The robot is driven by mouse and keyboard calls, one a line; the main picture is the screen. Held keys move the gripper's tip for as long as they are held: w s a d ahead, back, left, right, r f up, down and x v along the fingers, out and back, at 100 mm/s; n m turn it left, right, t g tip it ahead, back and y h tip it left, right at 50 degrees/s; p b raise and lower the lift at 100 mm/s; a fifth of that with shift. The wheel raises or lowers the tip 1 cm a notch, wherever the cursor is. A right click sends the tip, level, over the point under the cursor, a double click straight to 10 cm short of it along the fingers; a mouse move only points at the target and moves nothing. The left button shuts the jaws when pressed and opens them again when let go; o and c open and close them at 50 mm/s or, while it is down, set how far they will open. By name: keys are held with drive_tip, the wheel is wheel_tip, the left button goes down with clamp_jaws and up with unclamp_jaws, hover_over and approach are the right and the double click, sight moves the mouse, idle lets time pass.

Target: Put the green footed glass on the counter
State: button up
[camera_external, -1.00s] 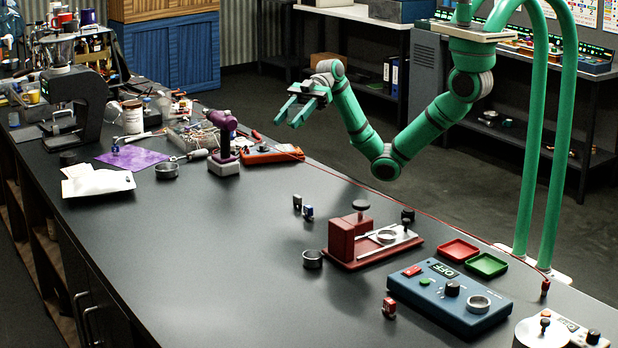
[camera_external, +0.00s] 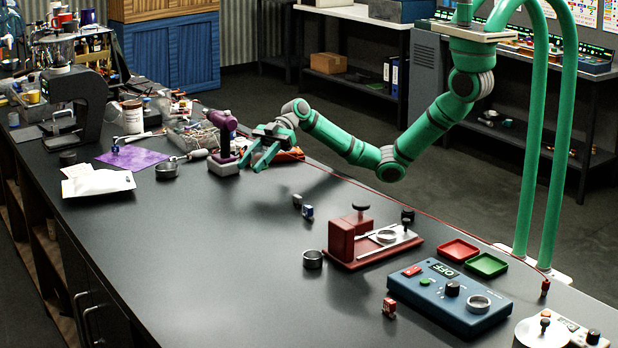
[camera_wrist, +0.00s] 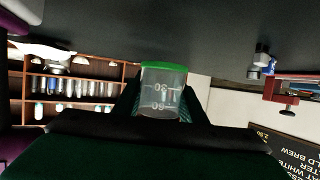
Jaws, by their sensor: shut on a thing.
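The green footed glass (camera_wrist: 162,95) shows in the wrist view as a small clear cup with upside-down number markings and a green disc-like end at the top of the picture. It sits between the fingers of my gripper (camera_wrist: 160,105), which is shut on it. In the external view my gripper (camera_external: 252,165) is low near the far edge of the black counter (camera_external: 220,260), just right of the purple drill. The glass cannot be made out in that view. I cannot tell its gap to the counter.
The purple drill (camera_external: 226,145) stands close beside my gripper, with an orange device (camera_external: 291,154) behind. A small blue item (camera_external: 307,212) and the red fixture (camera_external: 350,238) stand to the right. The counter's front middle is clear.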

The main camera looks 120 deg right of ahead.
sight(245, 192)
drive_tip(key=w+f, duration=0.1)
drive_tip(key=w+d+f, duration=0.1)
drive_tip(key=f, duration=0.1)
drive_tip(key=shift+w+f, duration=0.15)
drive_tip(key=shift+w, duration=0.15)
drive_tip(key=shift+f, duration=1.5)
drive_tip(key=shift+f, duration=0.1)
drive_tip(key=o, duration=1.1)
drive_tip(key=shift+s+d+r, duration=0.15)
drive_tip(key=shift+s+r, duration=0.05)
drive_tip(key=shift+r, duration=0.05)
drive_tip(key=v, duration=1.1)
drive_tip(key=shift+s+d, duration=0.15)
drive_tip(key=shift+s, duration=0.05)
